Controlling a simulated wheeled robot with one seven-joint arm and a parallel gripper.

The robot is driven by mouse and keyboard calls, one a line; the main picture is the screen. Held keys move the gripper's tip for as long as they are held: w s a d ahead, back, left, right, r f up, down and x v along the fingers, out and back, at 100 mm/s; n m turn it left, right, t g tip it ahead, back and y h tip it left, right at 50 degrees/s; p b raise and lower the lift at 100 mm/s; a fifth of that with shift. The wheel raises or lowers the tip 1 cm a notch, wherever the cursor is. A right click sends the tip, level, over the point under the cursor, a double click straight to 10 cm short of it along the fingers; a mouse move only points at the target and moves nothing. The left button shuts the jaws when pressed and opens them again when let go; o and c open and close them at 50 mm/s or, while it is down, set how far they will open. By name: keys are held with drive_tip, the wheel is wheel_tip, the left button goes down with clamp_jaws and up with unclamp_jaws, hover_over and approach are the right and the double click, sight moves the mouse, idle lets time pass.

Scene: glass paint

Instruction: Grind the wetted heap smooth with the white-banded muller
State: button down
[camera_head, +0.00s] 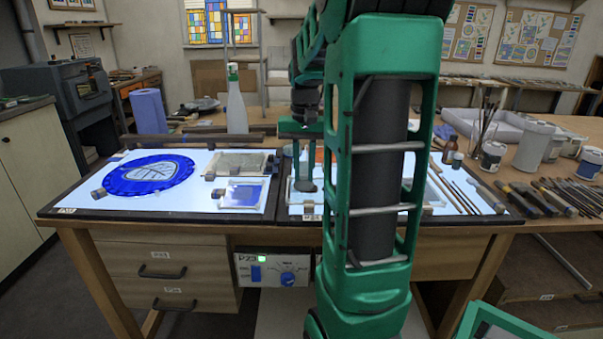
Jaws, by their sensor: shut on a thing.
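My gripper (301,150) is over the right-hand lit panel, partly covered by my own green arm. It is shut on a muller (304,184), which shows as a small greyish shape with a wide foot low over the panel. Its band is too small to make out, and I cannot tell whether its foot touches the surface. The wetted heap cannot be made out; my arm hides much of the panel (295,208) around it.
A pale bottle (236,105) and paper roll (149,111) stand behind. Brushes, tools and a white jar (533,147) crowd the right side.

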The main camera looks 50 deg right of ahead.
sight(315, 189)
drive_tip(key=shift+a, duration=0.7)
drive_tip(key=shift+s+a, duration=0.15)
drive_tip(key=shift+s, duration=0.7)
drive_tip(key=shift+s+d+f, duration=0.1)
drive_tip(key=shift+s+d, duration=0.65)
drive_tip(key=shift+s, duration=0.05)
drive_tip(key=shift+s+d, duration=0.1)
drive_tip(key=shift+d, duration=0.7)
drive_tip(key=shift+r, duration=2.6)
drive_tip(key=shift+w+a+f, duration=0.1)
drive_tip(key=shift+w+f, duration=0.05)
drive_tip(key=shift+f, duration=0.9)
drive_tip(key=shift+w+f, duration=0.1)
drive_tip(key=shift+f, duration=0.9)
